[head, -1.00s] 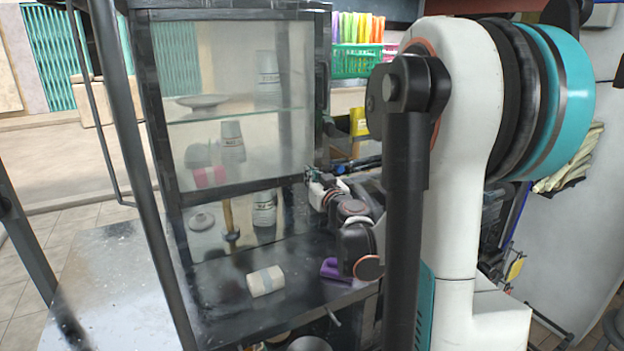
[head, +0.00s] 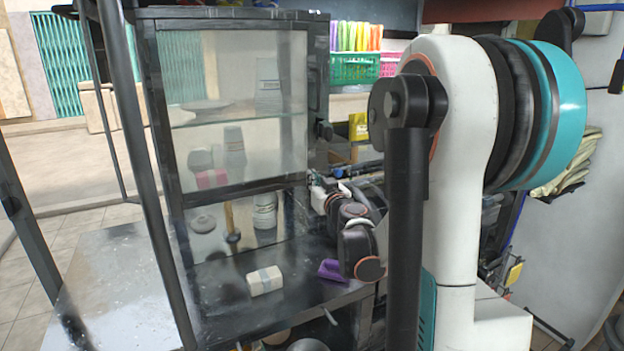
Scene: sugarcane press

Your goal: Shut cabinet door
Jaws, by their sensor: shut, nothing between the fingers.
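The cabinet (head: 165,130) is a dark-framed glass case with shelves, left of centre. A large glass pane (head: 240,65) faces me, and dishes and cups show through it. A narrow dark upright (head: 318,75) with a dark knob or handle (head: 323,130) is at its right edge. I cannot tell clearly how far the door stands open. My gripper (head: 314,186) is small in this view, at the cabinet's lower right edge beside the pane's bottom corner. It is shut and holds nothing. I cannot tell whether it touches the frame.
A white wrapped block (head: 265,281) and a purple object (head: 332,270) lie on the dark counter (head: 225,305) below the pane. A green basket (head: 355,67) of colourful items stands behind. My arm fills the right of the view. Tiled floor is open at left.

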